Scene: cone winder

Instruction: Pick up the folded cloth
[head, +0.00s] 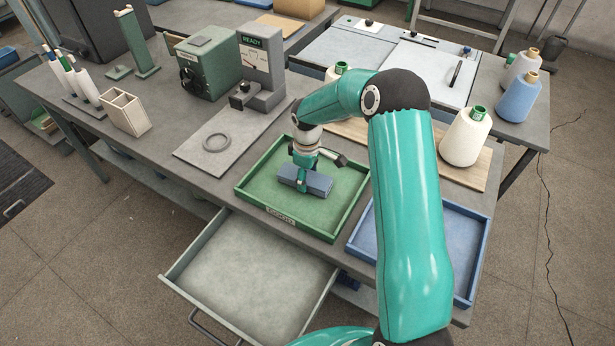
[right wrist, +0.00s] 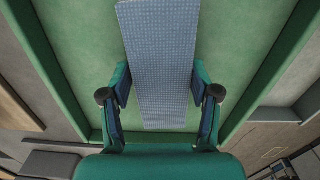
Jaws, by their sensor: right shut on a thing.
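The folded cloth (head: 316,184) is a blue-grey block in the green tray (head: 246,190) in the head view. My right gripper (head: 302,184) reaches down over it, with a finger across its near side. In the right wrist view the cloth (right wrist: 160,65) is patterned with small dots and runs between the two fingers of my right gripper (right wrist: 160,97). The fingers are shut on its sides. The green tray floor shows around it; whether the cloth touches the floor is hard to tell. My left gripper is not in view.
A blue tray (head: 366,237) lies right of the green tray, partly hidden by my right arm. An open drawer (head: 250,275) juts out below the table front. A grey plate with a ring (head: 216,142) lies to the left. Thread cones (head: 465,138) stand at the right.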

